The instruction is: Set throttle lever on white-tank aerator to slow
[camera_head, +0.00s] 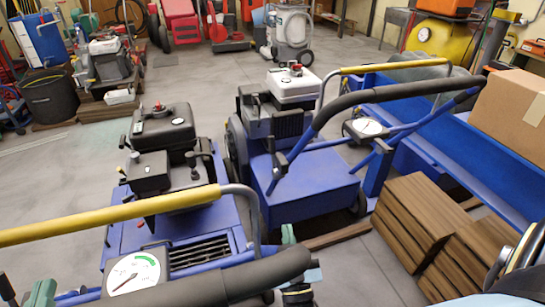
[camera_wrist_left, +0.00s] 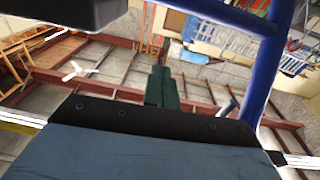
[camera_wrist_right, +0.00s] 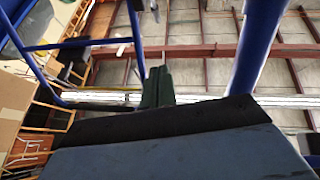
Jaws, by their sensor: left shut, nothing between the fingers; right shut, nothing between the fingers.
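The white-tank aerator, with its white tank (camera_head: 293,84) on a blue body (camera_head: 305,190), stands in the middle of the head view behind a black-tank aerator. Its round white dial (camera_head: 368,127) hangs at its handlebar. I cannot make out its throttle lever or setting. My left gripper (camera_head: 42,293) shows its green fingers at the lower left, beside the near machine's dial. In the left wrist view its fingers (camera_wrist_left: 162,87) are together and empty. My right gripper (camera_head: 288,235) shows beyond the near black handle grip, partly hidden. In the right wrist view its fingers (camera_wrist_right: 157,87) are closed and empty.
The black-tank aerator (camera_head: 160,130) fills the near left, with a yellow bar (camera_head: 110,215), black grip (camera_head: 220,280) and larger dial (camera_head: 133,274) in front. Wooden boxes (camera_head: 420,215), a blue bench and a carton (camera_head: 510,110) crowd the right. Grey floor is open behind.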

